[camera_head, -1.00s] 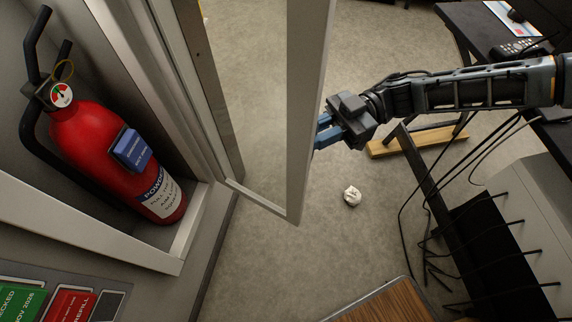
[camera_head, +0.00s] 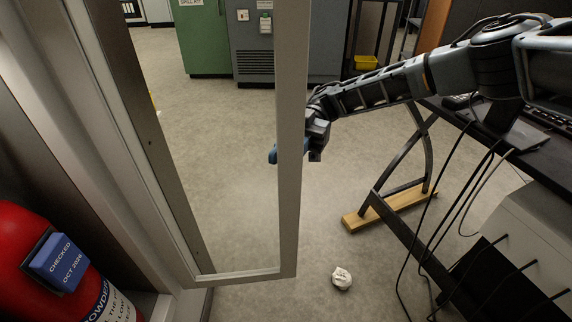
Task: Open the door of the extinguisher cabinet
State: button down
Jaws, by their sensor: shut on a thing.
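The extinguisher cabinet (camera_head: 64,108) stands at the left with its door (camera_head: 292,110) swung open. The door is a pale frame around a clear pane, and I see the floor through it. My gripper (camera_head: 306,146) is at the door's free upright edge, shut on the frame. One blue finger shows on the pane side of the frame; the rest of the fingers is partly hidden by the frame. A red extinguisher (camera_head: 25,255) with a blue tag stands inside the cabinet, cut off by the picture's left edge.
A desk (camera_head: 520,135) with hanging cables stands at the right, its leg on a wooden foot (camera_head: 390,205). A crumpled white wad (camera_head: 341,278) lies on the floor. Green (camera_head: 206,38) and grey cabinets stand at the back.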

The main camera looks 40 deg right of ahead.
jog(key=shift+a, duration=0.1)
jog(key=c, duration=1.2)
grip_release()
jog(key=shift+o, duration=0.2)
jog(key=shift+w, duration=0.1)
jog(key=b+v, duration=0.1)
jog(key=v, duration=0.6)
jog(key=shift+d, duration=0.4)
jog(key=shift+w, duration=0.15)
